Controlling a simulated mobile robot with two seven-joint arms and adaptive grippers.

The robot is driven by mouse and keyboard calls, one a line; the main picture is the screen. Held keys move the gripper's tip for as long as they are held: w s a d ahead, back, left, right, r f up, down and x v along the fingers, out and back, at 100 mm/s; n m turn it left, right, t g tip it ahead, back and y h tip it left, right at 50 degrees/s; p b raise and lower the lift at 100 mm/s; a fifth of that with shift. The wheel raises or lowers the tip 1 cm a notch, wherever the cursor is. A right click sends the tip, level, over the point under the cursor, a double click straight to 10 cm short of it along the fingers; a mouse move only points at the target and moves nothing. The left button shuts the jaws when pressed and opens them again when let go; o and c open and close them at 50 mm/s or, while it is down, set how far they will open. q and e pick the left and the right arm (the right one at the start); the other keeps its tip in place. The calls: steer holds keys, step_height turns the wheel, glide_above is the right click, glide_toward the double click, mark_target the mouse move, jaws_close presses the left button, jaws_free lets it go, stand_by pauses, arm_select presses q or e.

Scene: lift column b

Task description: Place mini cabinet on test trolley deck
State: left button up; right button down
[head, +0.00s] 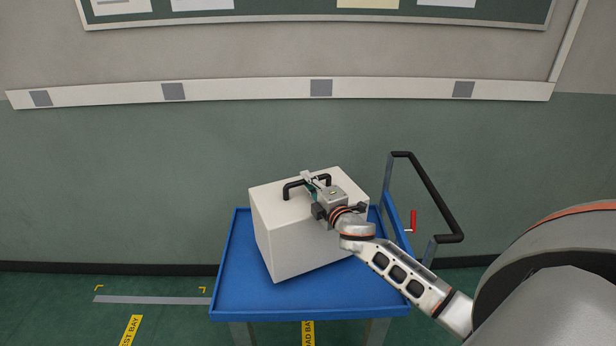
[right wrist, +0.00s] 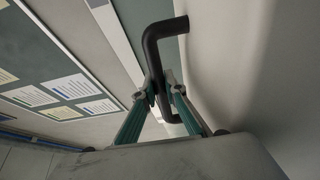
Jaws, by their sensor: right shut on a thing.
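The mini cabinet is a white box (head: 290,235) with a black bar handle (head: 292,187) on its top. It is at the blue deck (head: 240,291) of the test trolley in the head view, tilted or turned on it; I cannot tell whether its whole underside touches. My right gripper (head: 312,182) is shut on the handle from above. In the right wrist view the two green fingers (right wrist: 165,95) close around the black handle (right wrist: 151,50), with the white cabinet side (right wrist: 285,70) to the right. My left gripper is not in view.
The trolley has a black push handle (head: 430,195) at its right side, with a small red lever (head: 413,220) beside it. Bare deck shows at the left and front of the cabinet. A green wall (head: 120,180) stands behind. Yellow and grey floor markings (head: 150,300) lie at left.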

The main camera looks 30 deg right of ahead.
steer(key=shift+w+f+b, duration=0.2)
steer(key=shift+f+b, duration=0.1)
steer(key=shift+f, duration=0.1)
steer(key=c, duration=2.4)
jaws_free()
steer(key=shift+s+f, duration=0.2)
steer(key=shift+f, duration=0.55)
steer(key=o, duration=0.3)
steer(key=shift+s+r, duration=0.1)
steer(key=shift+r, duration=0.1)
steer(key=shift+f, duration=0.1)
